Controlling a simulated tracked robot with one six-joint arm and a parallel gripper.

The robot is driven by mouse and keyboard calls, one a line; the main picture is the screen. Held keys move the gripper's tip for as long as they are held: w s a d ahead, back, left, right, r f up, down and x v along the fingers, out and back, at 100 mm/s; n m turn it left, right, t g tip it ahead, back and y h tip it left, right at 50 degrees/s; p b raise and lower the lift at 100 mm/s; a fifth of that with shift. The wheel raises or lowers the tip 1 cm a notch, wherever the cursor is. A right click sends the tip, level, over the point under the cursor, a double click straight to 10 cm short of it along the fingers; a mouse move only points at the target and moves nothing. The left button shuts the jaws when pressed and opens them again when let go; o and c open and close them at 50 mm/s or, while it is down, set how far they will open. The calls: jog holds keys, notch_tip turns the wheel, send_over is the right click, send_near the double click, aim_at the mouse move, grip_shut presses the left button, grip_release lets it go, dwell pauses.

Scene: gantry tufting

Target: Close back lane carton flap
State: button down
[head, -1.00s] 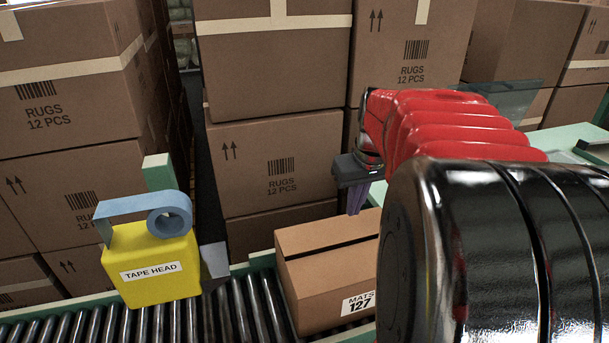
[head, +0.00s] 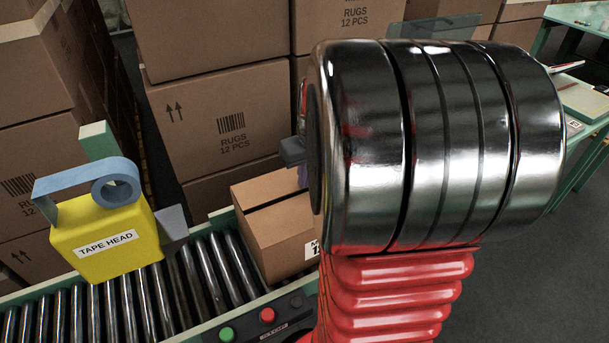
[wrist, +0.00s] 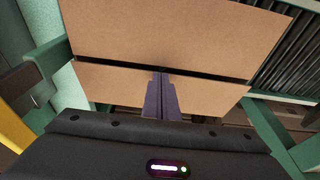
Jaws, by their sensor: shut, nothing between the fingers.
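The brown carton (head: 277,240) sits on the roller conveyor, its label partly hidden by my arm. Its top flaps lie about flat, with a narrow dark gap between them. In the wrist view the larger flap (wrist: 175,35) is beyond the gap and the smaller flap (wrist: 110,85) is nearer my gripper. My gripper (wrist: 161,73) is shut and empty. Its purple fingers reach over the smaller flap, tips at the gap; I cannot tell whether they touch. In the head view my arm hides most of the gripper, at the carton's back right.
A yellow tape head (head: 105,240) with a blue tape roll stands left of the carton over the rollers (head: 120,305). Stacked rug boxes (head: 220,120) rise close behind. A control strip with a green button (head: 226,334) and a red button (head: 267,315) runs in front. A green table (head: 590,100) is at right.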

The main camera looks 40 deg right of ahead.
jog(key=shift+f, duration=0.1)
jog(key=shift+s+a+f, duration=0.1)
jog(key=shift+s+f, duration=0.3)
jog(key=shift+f, duration=0.45)
jog(key=shift+v, duration=0.85)
jog(key=shift+w, duration=0.25)
jog(key=shift+r, duration=0.55)
jog(key=d+v, duration=0.1)
jog(key=v, duration=1.1)
jog(key=shift+s+a+r, duration=0.35)
jog(key=shift+a, duration=0.15)
